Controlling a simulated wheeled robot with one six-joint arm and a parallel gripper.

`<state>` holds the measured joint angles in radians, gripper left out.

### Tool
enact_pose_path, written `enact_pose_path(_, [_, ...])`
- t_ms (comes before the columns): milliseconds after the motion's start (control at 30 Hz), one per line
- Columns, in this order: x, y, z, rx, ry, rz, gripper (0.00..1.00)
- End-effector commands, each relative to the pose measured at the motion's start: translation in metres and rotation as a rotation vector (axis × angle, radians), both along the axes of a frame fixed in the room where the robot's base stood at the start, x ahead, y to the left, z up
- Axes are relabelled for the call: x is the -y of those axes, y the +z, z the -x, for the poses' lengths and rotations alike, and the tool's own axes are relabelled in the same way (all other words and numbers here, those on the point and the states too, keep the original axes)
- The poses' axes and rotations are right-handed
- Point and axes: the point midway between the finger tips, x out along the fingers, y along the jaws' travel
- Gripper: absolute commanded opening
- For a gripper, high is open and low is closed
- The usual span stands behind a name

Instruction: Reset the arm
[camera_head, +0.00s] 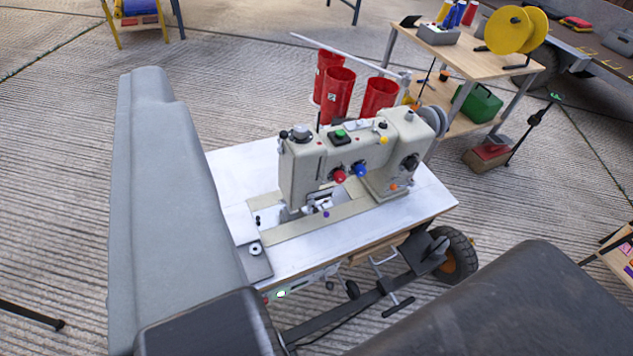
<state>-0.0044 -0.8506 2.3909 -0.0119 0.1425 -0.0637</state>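A long light-grey padded shape (165,190) stands close to the camera at the left and covers the left end of the sewing table (345,235). A dark block (205,328) lies at its lower end. A larger dark rounded shape (520,310) fills the bottom right. These dark shapes look like parts of my own arm or gripper, but I cannot tell which. No pair of fingertips shows clearly, and I see nothing held. The arm's full pose does not show.
A cream sewing machine (350,165) sits on the white-topped table, with red containers (338,95) behind it. A wooden bench (450,55) with a yellow spool (510,30) stands at the back right. A wheel (455,257) shows below the table. Ribbed concrete floor is open at far left.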

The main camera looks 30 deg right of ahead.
Motion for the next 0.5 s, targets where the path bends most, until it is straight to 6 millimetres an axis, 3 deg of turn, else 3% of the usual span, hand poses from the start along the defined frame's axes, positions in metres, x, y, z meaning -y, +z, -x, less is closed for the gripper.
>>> enact_pose_path(200, [0.001, 0.013, 0.022, 0.06, -0.008, -0.07, 0.37])
enact_pose_path(500, [0.001, 0.014, 0.023, 0.064, -0.009, -0.077, 0.37])
